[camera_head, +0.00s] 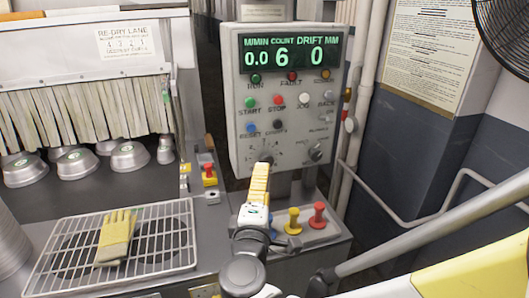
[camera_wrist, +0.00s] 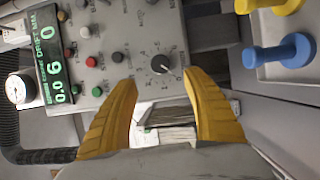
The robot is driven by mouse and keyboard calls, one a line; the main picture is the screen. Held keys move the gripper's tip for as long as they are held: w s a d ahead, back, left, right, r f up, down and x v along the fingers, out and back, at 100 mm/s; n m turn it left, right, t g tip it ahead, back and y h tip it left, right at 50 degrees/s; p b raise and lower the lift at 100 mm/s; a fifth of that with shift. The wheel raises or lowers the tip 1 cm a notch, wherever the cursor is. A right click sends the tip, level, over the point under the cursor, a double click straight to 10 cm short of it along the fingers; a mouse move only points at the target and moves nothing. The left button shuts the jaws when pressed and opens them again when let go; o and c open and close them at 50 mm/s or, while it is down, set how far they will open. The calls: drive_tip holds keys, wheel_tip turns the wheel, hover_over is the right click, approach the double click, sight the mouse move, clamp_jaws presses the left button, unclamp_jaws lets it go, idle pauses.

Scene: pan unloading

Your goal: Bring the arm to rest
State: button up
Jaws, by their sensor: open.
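My gripper (camera_head: 262,165) is raised in front of the lower part of the grey control panel (camera_head: 290,85), its yellow fingers pointing up at it. In the wrist view the two yellow fingers of my gripper (camera_wrist: 162,84) are spread apart with nothing between them. A black dial (camera_wrist: 162,65) on the panel shows just beyond the fingertips; I cannot tell how far away it is. In the head view my gripper hides part of the panel's lower edge and the ledge behind it.
A yellow knob (camera_head: 293,221) and a red knob (camera_head: 318,216) stand on the ledge right of my gripper; a blue knob (camera_wrist: 281,50) shows in the wrist view. A wire rack (camera_head: 60,262) bearing a yellow glove (camera_head: 117,238) lies left. Metal pans (camera_head: 77,163) sit behind strip curtains.

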drive_tip(key=shift+s+a, duration=0.15)
drive_tip(key=shift+s, duration=0.85)
drive_tip(key=s+d+f+m+g+h, duration=0.1)
drive_tip(key=s+d+f+m+g, duration=0.2)
drive_tip(key=d, duration=0.6)
drive_tip(key=d+f+m+g+h, duration=0.1)
drive_tip(key=d+f+m+g, duration=0.1)
drive_tip(key=d+m+g, duration=0.35)
drive_tip(key=s+d+f+m+g+y, duration=0.1)
drive_tip(key=s+d+m+y, duration=0.1)
drive_tip(key=s+m, duration=0.2)
drive_tip(key=s+d+f+m+g+y, duration=0.1)
drive_tip(key=s+d+m, duration=0.2)
drive_tip(key=s, duration=0.5)
drive_tip(key=shift+s+f+m+y, duration=0.15)
drive_tip(key=shift+f+m+y, duration=0.25)
drive_tip(key=shift+m, duration=0.25)
drive_tip(key=shift+c, duration=0.3)
